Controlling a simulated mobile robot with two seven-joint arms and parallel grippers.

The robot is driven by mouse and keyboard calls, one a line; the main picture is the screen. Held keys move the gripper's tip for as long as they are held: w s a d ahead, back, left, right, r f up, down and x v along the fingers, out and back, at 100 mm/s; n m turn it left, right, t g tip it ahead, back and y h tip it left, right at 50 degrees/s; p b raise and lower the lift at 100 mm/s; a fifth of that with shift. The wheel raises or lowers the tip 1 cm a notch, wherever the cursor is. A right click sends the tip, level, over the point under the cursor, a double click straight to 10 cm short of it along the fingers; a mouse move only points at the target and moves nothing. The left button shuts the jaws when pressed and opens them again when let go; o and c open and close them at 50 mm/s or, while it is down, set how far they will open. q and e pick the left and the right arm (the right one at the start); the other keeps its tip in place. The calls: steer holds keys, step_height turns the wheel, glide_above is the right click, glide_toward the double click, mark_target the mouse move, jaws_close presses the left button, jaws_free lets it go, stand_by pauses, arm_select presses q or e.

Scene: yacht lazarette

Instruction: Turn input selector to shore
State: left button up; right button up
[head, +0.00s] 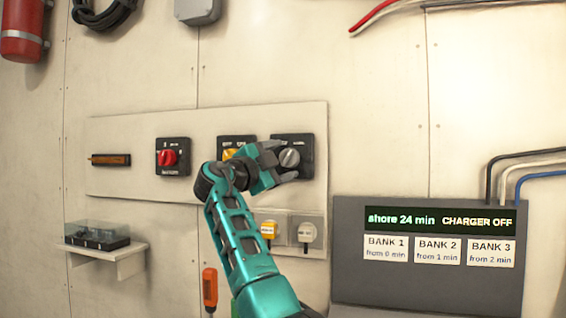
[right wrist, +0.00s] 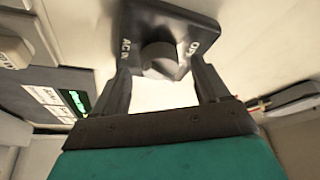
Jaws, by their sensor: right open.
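A black square switch plate with a round grey knob (head: 290,157) sits at the right end of the pale wall panel. In the right wrist view the knob (right wrist: 159,60) is ahead of my jaws, and its plate reads "AC IN" and what looks like "OFF". Which position it points to cannot be told. My right gripper (head: 281,161) is open at this knob, one finger on each side, with no clear contact. A yellow knob (head: 229,153) is partly hidden by my gripper. A red knob (head: 167,158) is farther left. My left gripper is out of view.
A grey console with a display (head: 440,219) reading "shore 24 min CHARGER OFF" stands at lower right. Sockets with yellow and white plugs (head: 307,234) are below the panel. A small shelf (head: 124,262) and an orange-handled screwdriver (head: 210,287) are at lower left.

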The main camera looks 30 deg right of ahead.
steer(key=b+v, duration=0.1)
steer(key=v, duration=1)
steer(key=shift+a+b, duration=0.25)
steer(key=shift+b, duration=0.05)
steer(key=shift+f, duration=0.1)
